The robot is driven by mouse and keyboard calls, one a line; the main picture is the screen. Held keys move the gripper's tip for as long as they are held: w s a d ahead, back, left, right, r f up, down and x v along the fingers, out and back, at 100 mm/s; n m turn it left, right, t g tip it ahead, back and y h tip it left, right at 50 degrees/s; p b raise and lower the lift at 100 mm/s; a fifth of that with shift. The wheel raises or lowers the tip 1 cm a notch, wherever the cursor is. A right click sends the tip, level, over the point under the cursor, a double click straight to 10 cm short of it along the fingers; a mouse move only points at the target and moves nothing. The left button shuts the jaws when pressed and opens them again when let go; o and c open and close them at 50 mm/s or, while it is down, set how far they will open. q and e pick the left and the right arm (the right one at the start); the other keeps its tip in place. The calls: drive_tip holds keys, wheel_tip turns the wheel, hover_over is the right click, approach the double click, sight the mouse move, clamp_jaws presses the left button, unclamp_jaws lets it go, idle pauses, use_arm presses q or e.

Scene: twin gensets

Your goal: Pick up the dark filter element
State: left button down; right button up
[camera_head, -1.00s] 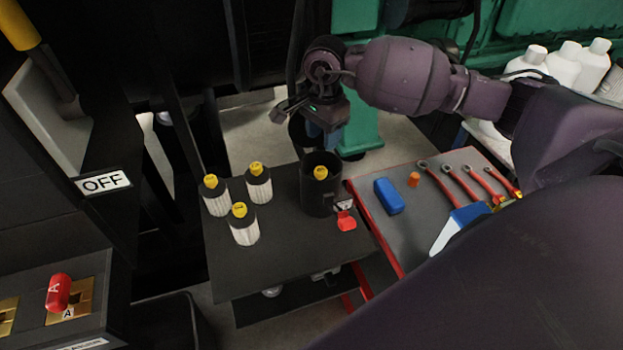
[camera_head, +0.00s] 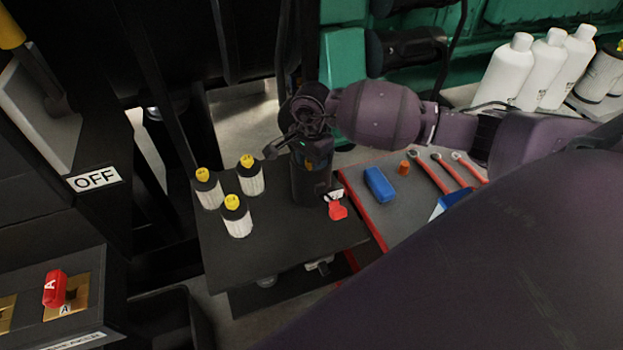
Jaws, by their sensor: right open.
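A dark cylinder (camera_head: 311,187) stands upright at the back right of the dark table (camera_head: 285,238). A small yellow-orange patch at its top is partly hidden by my right gripper (camera_head: 307,160). I cannot tell the dark filter element clearly apart from this cylinder. My right gripper is open, at the cylinder's top, with its arm coming in from the right. Whether its fingers touch anything is hidden. Three white filters with dark tops and yellow caps (camera_head: 237,217) stand to the left on the same table. My left gripper is not in view.
The grey red-edged surface to the right holds a blue block (camera_head: 380,185), an orange piece (camera_head: 404,168) and wrenches (camera_head: 430,175). White bottles (camera_head: 507,72) stand at the back right. The table's front is clear.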

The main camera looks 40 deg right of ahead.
drive_tip(key=shift+c, duration=0.4)
drive_tip(key=c, duration=0.6)
wheel_tip(320, 180, up, 20)
drive_tip(key=shift+b, duration=0.5)
